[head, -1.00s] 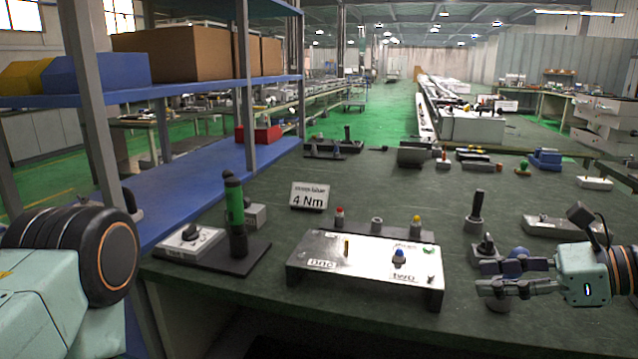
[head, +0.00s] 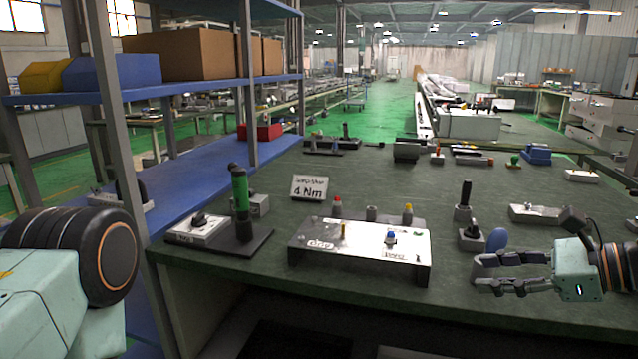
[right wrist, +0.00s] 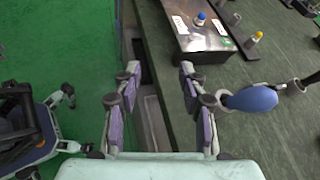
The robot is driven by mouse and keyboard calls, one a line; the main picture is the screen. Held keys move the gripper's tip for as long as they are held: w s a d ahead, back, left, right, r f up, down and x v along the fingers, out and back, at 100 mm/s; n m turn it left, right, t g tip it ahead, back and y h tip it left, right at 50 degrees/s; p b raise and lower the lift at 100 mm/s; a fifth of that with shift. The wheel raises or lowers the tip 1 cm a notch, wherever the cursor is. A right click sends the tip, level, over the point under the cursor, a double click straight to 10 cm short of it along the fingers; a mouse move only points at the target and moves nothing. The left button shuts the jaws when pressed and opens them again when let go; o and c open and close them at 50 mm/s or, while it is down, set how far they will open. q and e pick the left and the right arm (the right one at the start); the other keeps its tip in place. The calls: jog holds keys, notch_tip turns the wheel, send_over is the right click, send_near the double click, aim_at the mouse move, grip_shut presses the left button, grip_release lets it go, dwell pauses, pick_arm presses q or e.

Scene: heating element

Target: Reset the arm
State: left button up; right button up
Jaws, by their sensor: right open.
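My right gripper (head: 484,275) is open and empty at the right front of the green workbench (head: 330,290). In the right wrist view its two fingers (right wrist: 158,88) stand apart, over the bench's front edge, with nothing between them. A blue oval knob (head: 496,240) stands just behind the gripper; it also shows right of the fingers in the right wrist view (right wrist: 250,99). The metal test fixture (head: 410,262) with a blue-topped button (head: 390,238) lies left of the gripper, apart from it. Of my left arm only a link shows at the left; its gripper is out of view.
A green-handled tool (head: 240,190) stands upright at the bench's left. A "4 Nm" sign (head: 309,188) stands behind the fixture. A blue shelf (head: 215,172) stands along the left side. Several small devices line the back.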

jog(key=s+f+n+g+h, duration=0.1)
jog(key=s+f+n+h, duration=0.35)
jog(key=f+n, duration=0.4)
jog(key=s+f+n+g+h, duration=0.1)
jog(key=s+f+n+h, duration=0.35)
jog(key=f, duration=0.75)
pick_arm(q)
jog(key=shift+w+a, duration=0.1)
jog(key=shift+w, duration=0.15)
pick_arm(e)
jog(key=s+a+f+n+g, duration=0.2)
jog(key=s+f+n, duration=0.1)
jog(key=s, duration=0.5)
jog(key=s+a+f+n+g, duration=0.2)
jog(key=s+f+n, duration=0.1)
jog(key=s+f, duration=0.3)
jog(key=s+a+f+n+g+h, duration=0.1)
jog(key=s+a+f+n+g, duration=0.1)
jog(key=s+f, duration=0.3)
jog(key=s+n, duration=0.1)
jog(key=s, duration=0.3)
jog(key=shift+s, duration=0.35)
pick_arm(q)
jog(key=shift+c, duration=0.4)
